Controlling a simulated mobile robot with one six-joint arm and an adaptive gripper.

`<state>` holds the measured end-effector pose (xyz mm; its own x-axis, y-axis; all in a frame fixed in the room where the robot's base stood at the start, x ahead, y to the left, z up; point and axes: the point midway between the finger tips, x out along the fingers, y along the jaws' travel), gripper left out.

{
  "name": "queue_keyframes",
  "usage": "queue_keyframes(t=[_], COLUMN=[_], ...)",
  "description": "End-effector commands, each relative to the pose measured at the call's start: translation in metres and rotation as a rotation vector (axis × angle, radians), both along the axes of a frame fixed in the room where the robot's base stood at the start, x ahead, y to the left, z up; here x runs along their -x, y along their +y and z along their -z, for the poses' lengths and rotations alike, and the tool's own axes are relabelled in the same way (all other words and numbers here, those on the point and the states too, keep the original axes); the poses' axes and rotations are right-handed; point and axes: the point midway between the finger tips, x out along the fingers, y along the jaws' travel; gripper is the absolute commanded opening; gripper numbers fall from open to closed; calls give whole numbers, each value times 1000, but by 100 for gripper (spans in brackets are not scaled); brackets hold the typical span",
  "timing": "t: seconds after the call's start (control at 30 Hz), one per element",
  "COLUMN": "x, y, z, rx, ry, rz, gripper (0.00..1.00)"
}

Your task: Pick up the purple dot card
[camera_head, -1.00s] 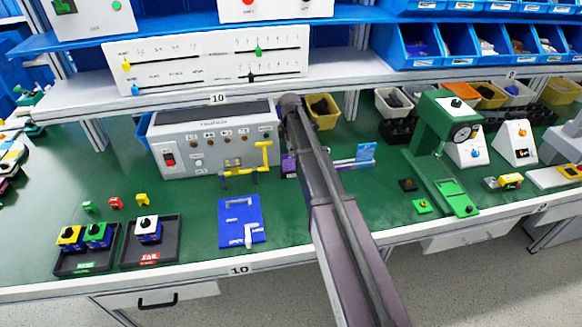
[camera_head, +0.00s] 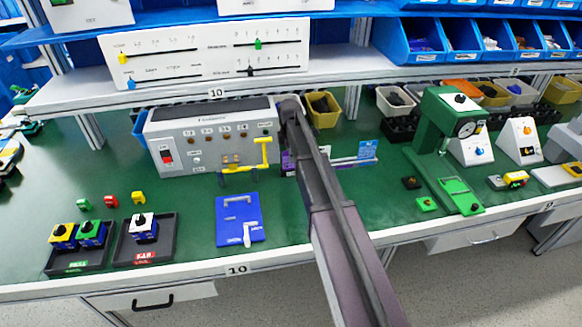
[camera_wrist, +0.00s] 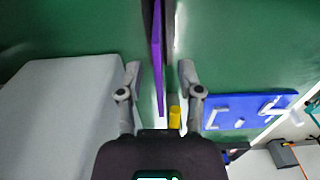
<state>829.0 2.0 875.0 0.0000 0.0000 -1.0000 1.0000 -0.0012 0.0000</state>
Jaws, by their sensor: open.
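A purple card (camera_wrist: 157,60) shows almost edge-on in the wrist view, as a thin upright strip. It runs from the top edge down between the two fingers of my gripper (camera_wrist: 160,85). The fingers are open, one on each side, with a gap to the card. In the head view a purple patch (camera_head: 287,163), likely the same card, shows just left of my arm, beside the grey control box. Its dot is not visible. My arm hides the gripper in the head view.
The grey control box (camera_head: 212,138) with a yellow handle stands close on the left. A blue plate (camera_head: 239,219) lies in front of it. A blue card (camera_head: 367,150) stands right of my arm. A green press (camera_head: 445,130) is further right. The shelf (camera_head: 340,77) overhangs the back.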

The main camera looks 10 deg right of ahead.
Motion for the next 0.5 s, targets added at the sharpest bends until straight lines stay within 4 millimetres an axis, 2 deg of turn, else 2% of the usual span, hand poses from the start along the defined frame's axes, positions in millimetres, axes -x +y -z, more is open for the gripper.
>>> queue_keyframes(t=[0.1,0.5], x=[0,0], y=[0,0], z=[8,9], rx=[0,0], ry=[0,0], rz=[0,0], gripper=[47,47])
